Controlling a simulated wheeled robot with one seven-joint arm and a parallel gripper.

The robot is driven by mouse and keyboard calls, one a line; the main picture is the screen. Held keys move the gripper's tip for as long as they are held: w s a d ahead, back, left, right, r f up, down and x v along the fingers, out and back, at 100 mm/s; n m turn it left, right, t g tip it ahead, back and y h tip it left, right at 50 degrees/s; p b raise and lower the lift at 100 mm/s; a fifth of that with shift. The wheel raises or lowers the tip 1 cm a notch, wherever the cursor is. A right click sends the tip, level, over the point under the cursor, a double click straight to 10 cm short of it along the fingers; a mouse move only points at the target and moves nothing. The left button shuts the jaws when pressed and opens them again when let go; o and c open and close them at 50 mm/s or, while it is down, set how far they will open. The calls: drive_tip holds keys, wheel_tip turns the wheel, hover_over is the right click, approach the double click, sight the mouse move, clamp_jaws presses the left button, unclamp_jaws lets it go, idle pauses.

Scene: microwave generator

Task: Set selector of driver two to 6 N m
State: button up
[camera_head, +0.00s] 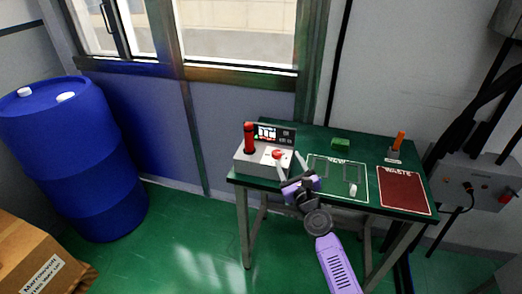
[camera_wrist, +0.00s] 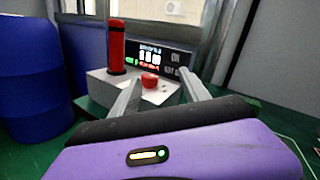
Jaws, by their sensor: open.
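A pale grey console (camera_head: 252,160) stands at the left end of the green table, with a black display panel (camera_head: 285,137) at its back. A red upright cylinder (camera_head: 249,139) stands on its left side, perhaps a driver. A round red knob (camera_head: 278,153) sits on its top; it also shows in the wrist view (camera_wrist: 150,80). My gripper (camera_wrist: 162,79) is open and empty in front of the console, with the knob between its fingers in the picture. Contact cannot be told. The display text is too small to read, and no label shows which part is driver two.
The green table (camera_head: 322,139) holds a green block (camera_head: 341,144), a small white piece (camera_head: 353,190), a dark red mat (camera_head: 403,190) and an orange-handled item (camera_head: 399,141) in a grey holder. A blue barrel (camera_head: 75,160) and a cardboard box (camera_head: 35,255) stand left.

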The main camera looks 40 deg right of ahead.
sight(279, 156)
drive_tip(key=shift+w+a+f+m, duration=0.2)
drive_tip(key=shift+a+f+m, duration=0.1)
drive_tip(key=shift+f+m, duration=0.25)
drive_tip(key=shift+w+a+f+m, duration=0.25)
drive_tip(key=shift+f+m, duration=0.15)
drive_tip(key=shift+m, duration=0.15)
drive_tip(key=shift+a+m, duration=0.15)
drive_tip(key=shift+m, duration=0.65)
drive_tip(key=shift+b+x, duration=1.05)
drive_tip(key=shift+x, duration=2.8)
drive_tip(key=shift+f, duration=0.1)
drive_tip(key=shift+y, duration=0.3)
clamp_jaws()
